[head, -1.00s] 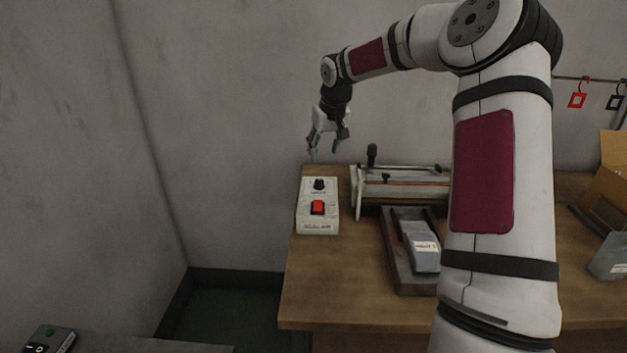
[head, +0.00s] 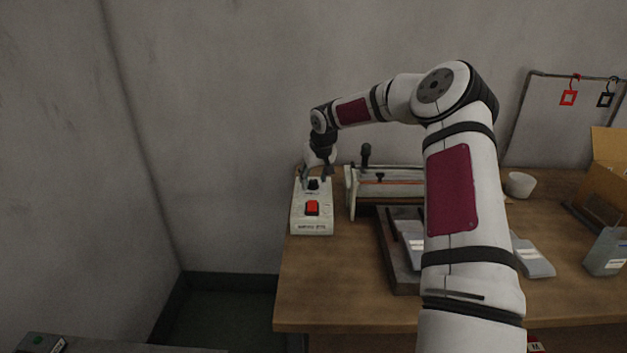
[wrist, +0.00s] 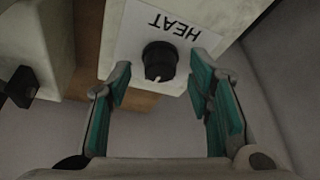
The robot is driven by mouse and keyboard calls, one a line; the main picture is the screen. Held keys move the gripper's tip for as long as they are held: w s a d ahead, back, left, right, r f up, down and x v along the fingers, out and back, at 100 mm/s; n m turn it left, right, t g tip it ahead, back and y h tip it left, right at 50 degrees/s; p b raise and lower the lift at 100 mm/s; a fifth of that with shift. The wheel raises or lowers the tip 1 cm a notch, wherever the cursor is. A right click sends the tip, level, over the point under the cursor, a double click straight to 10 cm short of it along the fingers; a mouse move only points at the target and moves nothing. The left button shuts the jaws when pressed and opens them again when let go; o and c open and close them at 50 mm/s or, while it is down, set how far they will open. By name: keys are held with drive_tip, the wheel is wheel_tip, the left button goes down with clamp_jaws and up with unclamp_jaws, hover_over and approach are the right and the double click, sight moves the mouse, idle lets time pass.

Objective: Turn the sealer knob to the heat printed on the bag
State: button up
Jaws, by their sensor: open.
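The sealer control box (head: 312,218) stands at the left end of the wooden table, with a red switch (head: 312,208) and a black knob (head: 313,184). In the wrist view the black knob (wrist: 160,60) with a pale pointer mark sits beside the printed word HEAT. My gripper (head: 317,176) is open above the knob, and in the wrist view its two teal-padded fingers (wrist: 160,88) stand on either side of it, apart from it. A grey bag (head: 411,245) lies on the dark tray; its printing is too small to read.
The sealer (head: 390,182) with its upright black handle stands right of the box. A white cup (head: 520,184), a cardboard box (head: 608,165) and a grey container (head: 606,252) are at the right. The table's front left is clear.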

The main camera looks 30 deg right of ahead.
drive_tip(key=shift+w+f, duration=0.15)
drive_tip(key=shift+f, duration=0.1)
clamp_jaws()
drive_tip(key=c, duration=1.1)
unclamp_jaws()
drive_tip(key=shift+d+n+y+p, duration=0.1)
drive_tip(key=shift+n+y+p, duration=0.45)
drive_tip(key=shift+n, duration=1.05)
